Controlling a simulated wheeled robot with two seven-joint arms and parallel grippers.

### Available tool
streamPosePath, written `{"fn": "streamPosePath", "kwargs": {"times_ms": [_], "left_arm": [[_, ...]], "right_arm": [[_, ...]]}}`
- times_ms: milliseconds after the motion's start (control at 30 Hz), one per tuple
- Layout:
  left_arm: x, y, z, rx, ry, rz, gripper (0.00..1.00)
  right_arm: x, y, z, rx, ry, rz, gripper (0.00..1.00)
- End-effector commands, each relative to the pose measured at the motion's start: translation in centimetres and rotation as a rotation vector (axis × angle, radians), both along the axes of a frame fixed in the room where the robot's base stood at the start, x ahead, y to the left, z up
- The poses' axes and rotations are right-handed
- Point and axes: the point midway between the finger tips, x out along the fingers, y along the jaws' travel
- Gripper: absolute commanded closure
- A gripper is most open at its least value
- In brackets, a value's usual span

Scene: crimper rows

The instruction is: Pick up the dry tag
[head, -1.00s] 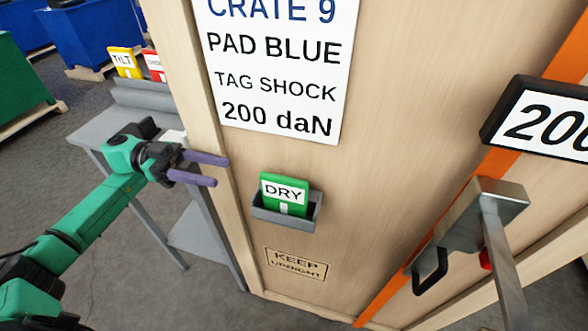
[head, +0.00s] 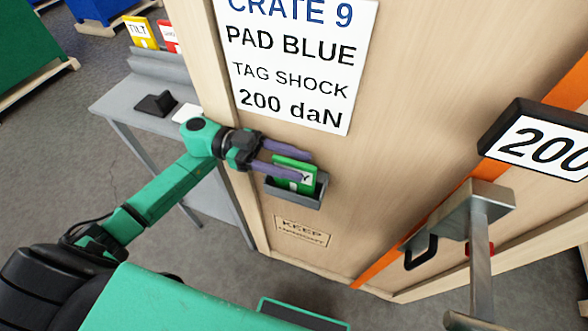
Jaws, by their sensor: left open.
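The green dry tag (head: 308,179) stands in a small grey holder (head: 310,200) on the face of the wooden crate. Only part of its white label shows. My left gripper (head: 305,164) is at the tag, with its two purple fingers pointing right. The fingers are apart, one near the tag's top edge and one across its front in this view. I cannot tell whether they touch it. The tag still sits in the holder. My right gripper is not in view.
A grey bench (head: 135,97) with yellow (head: 139,32) and red tags stands left of the crate (head: 400,100). A metal lever fixture (head: 470,215) and a display reading 200 (head: 545,140) are at the right. A white sign (head: 295,60) is above the holder.

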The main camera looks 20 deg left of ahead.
Motion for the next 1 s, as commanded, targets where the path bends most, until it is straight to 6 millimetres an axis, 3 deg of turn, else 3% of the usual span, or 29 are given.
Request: {"fn": "streamPosePath", "kwargs": {"times_ms": [200,233,300,367,1000], "left_arm": [[-0.02,-0.41,-0.09,0.001,0.0,0.0,0.5],[-0.02,-0.41,-0.09,0.001,0.0,0.0,0.54],[-0.02,-0.4,-0.09,0.0,0.0,0.0,0.81],[-0.01,-0.39,-0.09,0.0,0.0,0.0,1.0],[0.0,-0.36,-0.07,0.0,0.0,0.0,1.0]], "right_arm": [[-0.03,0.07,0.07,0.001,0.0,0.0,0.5],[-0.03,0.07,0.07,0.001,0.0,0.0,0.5],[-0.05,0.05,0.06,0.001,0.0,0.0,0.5],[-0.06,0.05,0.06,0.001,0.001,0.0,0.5],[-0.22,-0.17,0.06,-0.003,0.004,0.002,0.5]]}}
